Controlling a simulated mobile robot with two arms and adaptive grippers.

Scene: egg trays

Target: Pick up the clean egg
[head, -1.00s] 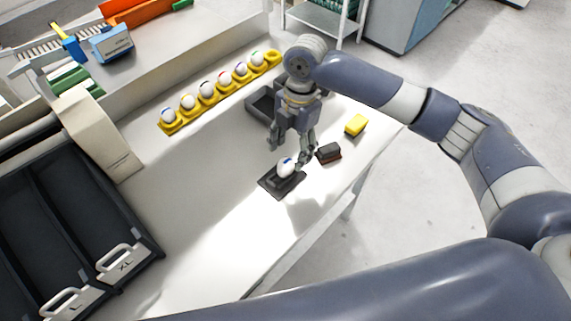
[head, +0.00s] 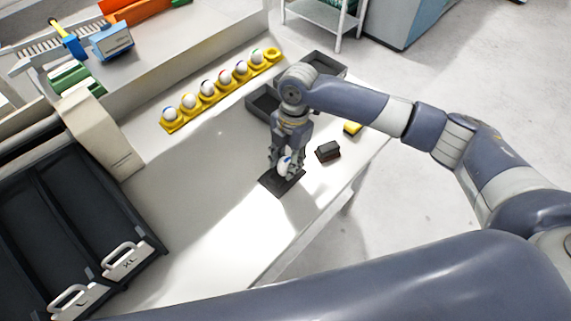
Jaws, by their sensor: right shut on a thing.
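A white egg (head: 285,164) with a blue mark is at the dark square pad (head: 291,186) on the white table. My right gripper (head: 286,166) points down over the pad and is shut on this egg, with its fingers on both sides of it. The fingers hide part of the egg, and I cannot tell whether it still touches the pad. Several white eggs with coloured marks stand in a row in the yellow egg tray (head: 168,129) at the back of the table. My left gripper is not in view.
A dark brush-like block (head: 328,151) and a yellow block (head: 352,128) lie right of the pad. A dark grey tray (head: 262,104) is behind my right gripper. Black bins with L and XL handles (head: 124,260) stand at the left. The table's middle is clear.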

